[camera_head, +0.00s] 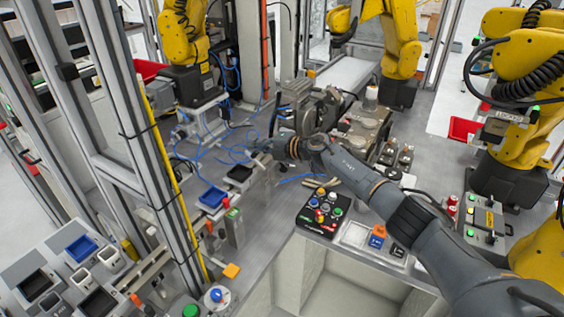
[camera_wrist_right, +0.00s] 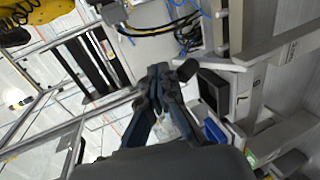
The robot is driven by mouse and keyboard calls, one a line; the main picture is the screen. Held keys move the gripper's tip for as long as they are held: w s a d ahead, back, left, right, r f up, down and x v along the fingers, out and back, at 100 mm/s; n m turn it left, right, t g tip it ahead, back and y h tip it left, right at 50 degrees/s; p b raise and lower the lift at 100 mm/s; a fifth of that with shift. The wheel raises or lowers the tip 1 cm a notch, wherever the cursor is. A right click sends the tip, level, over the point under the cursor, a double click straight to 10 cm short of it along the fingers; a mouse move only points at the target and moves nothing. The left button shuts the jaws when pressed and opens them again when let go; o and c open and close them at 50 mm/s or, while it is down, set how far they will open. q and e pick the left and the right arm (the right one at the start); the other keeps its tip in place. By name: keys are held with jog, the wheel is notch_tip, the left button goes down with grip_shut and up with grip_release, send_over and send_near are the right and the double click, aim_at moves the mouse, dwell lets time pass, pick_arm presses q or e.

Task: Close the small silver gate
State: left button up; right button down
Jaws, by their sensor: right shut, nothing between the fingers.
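My right arm reaches in from the lower right of the head view. Its gripper (camera_head: 258,146) is at the middle of the workbench, small and partly lost against the blue cables. In the right wrist view the gripper (camera_wrist_right: 158,72) has its dark fingers together, with nothing held. A grey metal panel (camera_head: 263,184) stands just below the gripper in the head view; I cannot tell whether it is the small silver gate. In the right wrist view pale metal bars (camera_wrist_right: 275,45) lie to the right of the fingers, apart from them. My left gripper is not in view.
A black tray (camera_head: 239,174) and a blue tray (camera_head: 212,197) sit left of the panel. A button box (camera_head: 320,211) stands in front. Grey machinery (camera_head: 312,108) is behind the gripper. A metal post with a yellow strip (camera_head: 165,160) rises at left. Yellow robot arms (camera_head: 400,35) stand around the bench.

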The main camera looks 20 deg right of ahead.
jog(key=shift+x, duration=0.8)
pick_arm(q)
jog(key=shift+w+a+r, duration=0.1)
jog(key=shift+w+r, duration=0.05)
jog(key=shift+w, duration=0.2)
pick_arm(e)
jog(key=shift+w+a+f, duration=0.1)
jog(key=shift+a+f, duration=0.05)
jog(key=shift+f, duration=0.05)
jog(key=shift+w, duration=0.1)
pick_arm(q)
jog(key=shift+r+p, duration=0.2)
jog(key=shift+p, duration=0.2)
pick_arm(e)
jog(key=shift+w+a+f+g, duration=0.15)
jog(key=shift+f+g, duration=0.05)
jog(key=shift+g, duration=0.1)
